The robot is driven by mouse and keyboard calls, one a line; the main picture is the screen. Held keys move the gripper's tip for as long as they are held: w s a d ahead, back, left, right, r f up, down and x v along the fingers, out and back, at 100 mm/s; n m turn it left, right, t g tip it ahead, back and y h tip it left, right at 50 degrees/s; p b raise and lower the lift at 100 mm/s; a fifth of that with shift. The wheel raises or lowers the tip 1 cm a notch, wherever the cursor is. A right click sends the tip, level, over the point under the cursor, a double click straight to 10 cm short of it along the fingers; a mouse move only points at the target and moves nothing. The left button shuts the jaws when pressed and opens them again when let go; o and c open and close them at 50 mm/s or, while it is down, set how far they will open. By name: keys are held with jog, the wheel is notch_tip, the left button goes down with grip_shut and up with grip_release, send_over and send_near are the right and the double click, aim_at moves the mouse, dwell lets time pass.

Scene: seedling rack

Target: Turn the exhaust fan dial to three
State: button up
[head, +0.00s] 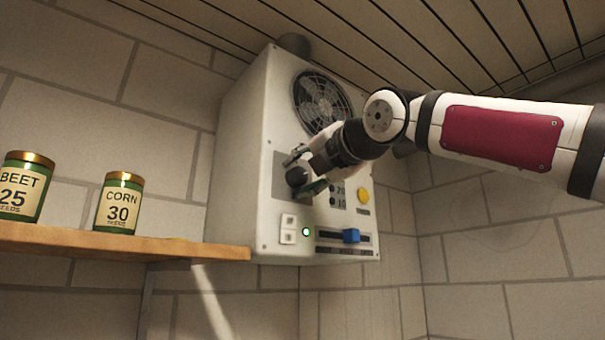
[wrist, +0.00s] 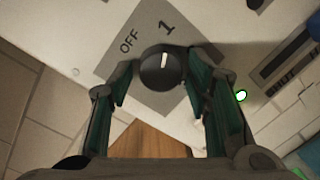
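The exhaust fan dial is a round black knob (head: 296,176) on a grey plate low on the white control box (head: 255,130). In the wrist view the dial (wrist: 160,72) has a white pointer mark aimed up, close to the "1" and right of "OFF". Other numbers on the plate are hidden or out of view. My gripper (head: 305,171) is at the dial with its fingers spread. In the wrist view the green-padded fingers of my gripper (wrist: 160,78) stand on either side of the knob. Small gaps seem to show, but contact is hard to judge.
A round fan grille (head: 320,100) is above the dial. A yellow button (head: 363,195), a blue slider (head: 351,236), a white switch (head: 288,228) and a lit green lamp (head: 306,232) are nearby. A wooden shelf (head: 120,243) with beet (head: 22,190) and corn (head: 118,205) tins is left.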

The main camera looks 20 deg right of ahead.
jog(key=c, duration=0.7)
jog(key=shift+m, duration=0.4)
jog(key=m+b, duration=0.1)
jog(key=m, duration=0.3)
jog(key=shift+m+g+b, duration=0.3)
jog(key=shift+b, duration=0.1)
jog(key=m, duration=0.5)
jog(key=shift+d+r+g+y, duration=0.1)
jog(key=shift+r+g+y, duration=0.1)
jog(key=shift+g+y, duration=0.1)
jog(key=m, duration=0.5)
jog(key=shift+w+d+m+g+y, duration=0.1)
jog(key=shift+m+g+y, duration=0.2)
jog(key=shift+m, duration=0.1)
jog(key=m+y, duration=0.1)
jog(key=m, duration=0.4)
jog(key=shift+d+m, duration=0.1)
jog(key=shift+m, duration=0.3)
jog(key=shift+f, duration=0.1)
